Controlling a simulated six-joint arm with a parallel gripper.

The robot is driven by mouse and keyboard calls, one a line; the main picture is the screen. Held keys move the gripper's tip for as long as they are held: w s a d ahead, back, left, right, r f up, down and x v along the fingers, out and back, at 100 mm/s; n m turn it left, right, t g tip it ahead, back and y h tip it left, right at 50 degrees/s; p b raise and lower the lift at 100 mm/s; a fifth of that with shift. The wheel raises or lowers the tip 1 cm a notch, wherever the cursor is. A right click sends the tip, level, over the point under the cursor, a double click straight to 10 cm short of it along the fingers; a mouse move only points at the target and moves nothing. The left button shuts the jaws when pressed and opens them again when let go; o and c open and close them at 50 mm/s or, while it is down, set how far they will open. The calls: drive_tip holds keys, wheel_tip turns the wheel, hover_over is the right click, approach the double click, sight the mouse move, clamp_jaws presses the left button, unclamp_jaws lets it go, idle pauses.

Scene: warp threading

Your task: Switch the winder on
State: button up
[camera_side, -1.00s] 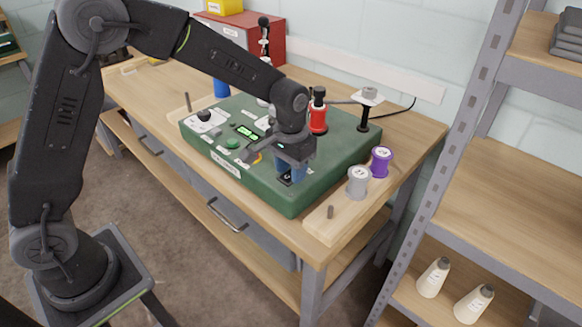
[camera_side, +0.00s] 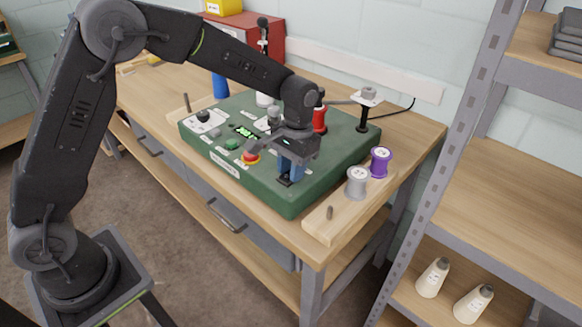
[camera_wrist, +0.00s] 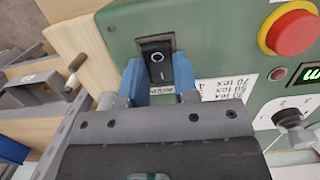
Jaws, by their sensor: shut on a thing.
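The winder is a green box (camera_side: 330,160) on the bench, with controls on its top. Its black rocker switch (camera_side: 284,181) is near the front right edge in the side view. In the wrist view the rocker (camera_wrist: 158,62) shows a circle mark and a line mark; I cannot tell which side is pressed. My gripper (camera_side: 288,172) points down at the switch. Its blue fingers (camera_wrist: 160,85) stand on either side of the switch and are shut on it. The finger contact itself is partly hidden.
A red stop button on a yellow base (camera_side: 250,158), a green button (camera_side: 232,144) and a lit display (camera_side: 246,132) are left of my gripper. A red spool (camera_side: 319,119) stands behind. Grey (camera_side: 358,183) and purple (camera_side: 381,162) spools stand on a wooden strip at right.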

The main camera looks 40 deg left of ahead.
drive_tip(key=o, duration=0.9)
drive_tip(key=r, duration=0.4)
drive_tip(key=w+r, duration=0.1)
drive_tip(key=r, duration=0.4)
drive_tip(key=w+r, duration=0.1)
drive_tip(key=r, duration=0.3)
drive_tip(key=shift+r, duration=0.35)
drive_tip(key=s+a+r+t, duration=0.2)
drive_tip(key=s+r, duration=0.1)
drive_tip(key=s, duration=0.4)
drive_tip(key=s+a+r+t, duration=0.2)
drive_tip(key=s+r, duration=0.1)
drive_tip(key=s, duration=0.4)
drive_tip(key=s+f+t, duration=0.1)
drive_tip(key=s, duration=0.2)
drive_tip(key=s+a+f+t, duration=0.1)
drive_tip(key=s, duration=0.3)
drive_tip(key=s+a+f+t, duration=0.1)
drive_tip(key=s, duration=0.3)
drive_tip(key=shift+s+f, duration=0.25)
drive_tip(key=shift+f, duration=0.15)
